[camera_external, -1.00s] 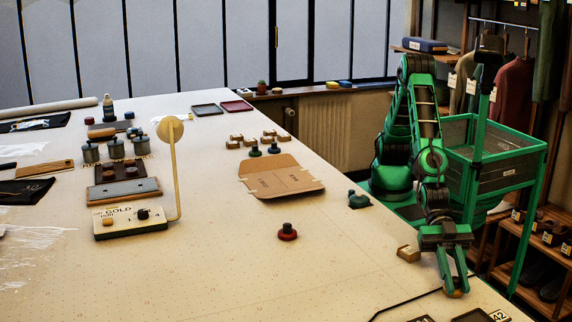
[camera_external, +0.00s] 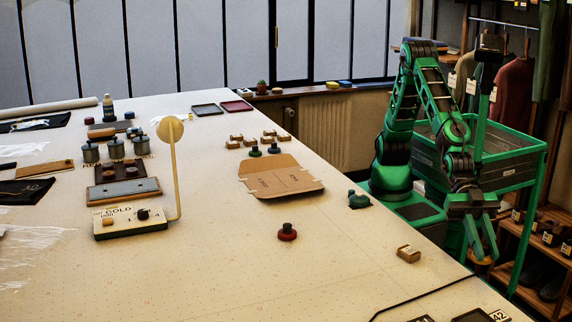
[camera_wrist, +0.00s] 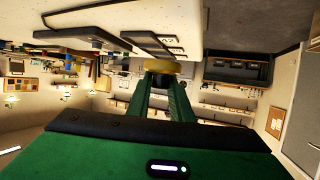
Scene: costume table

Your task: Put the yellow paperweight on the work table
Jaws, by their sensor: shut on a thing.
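My gripper (camera_external: 482,258) is shut on the yellow paperweight (camera_wrist: 163,66), a round yellow disc with a dark knob. In the wrist view the disc sits at the tips of the two green fingers, with the knob between them. The work table (camera_external: 330,260) is a large pale surface filling the left and middle. How high the paperweight is above the table's level is hard to tell.
A small cardboard-brown block (camera_external: 408,254) lies near the right edge. A black cable (camera_external: 420,296) crosses the near corner. The table's front middle is clear.

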